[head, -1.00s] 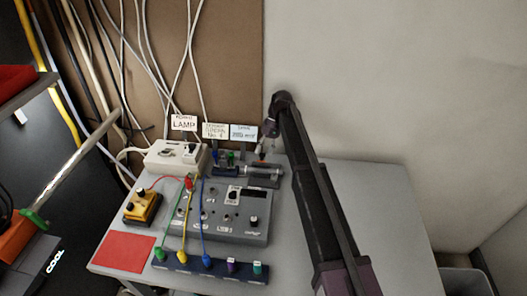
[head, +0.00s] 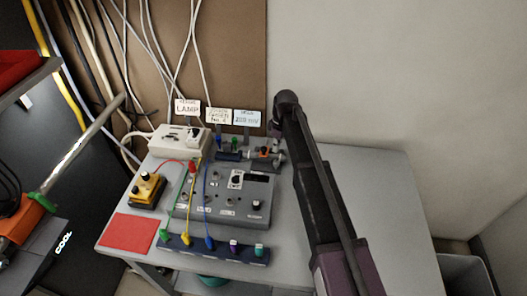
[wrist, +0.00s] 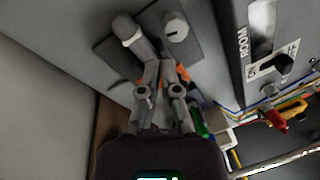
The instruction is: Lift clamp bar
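The clamp bar is probably the small orange part (head: 264,152) on the bench device at the table's back, beside a grey cylinder (head: 281,157). In the wrist view, orange (wrist: 183,74) shows on both sides of the fingers. My gripper (wrist: 160,66) reaches down to it, its two grey fingers close together with a narrow gap. A grey cylinder with a pale end (wrist: 128,32) and a round grey knob (wrist: 176,28) lie just beyond the fingertips. The fingers hide the middle of the orange part, so I cannot tell whether they grip it. In the head view my arm hides the gripper.
A grey control box (head: 228,208) with coloured cables stands in front. A white lamp supply (head: 178,142), a yellow box (head: 147,190), a red mat (head: 127,232) and a blue socket strip (head: 215,250) sit leftward. The table's right side (head: 385,200) is clear.

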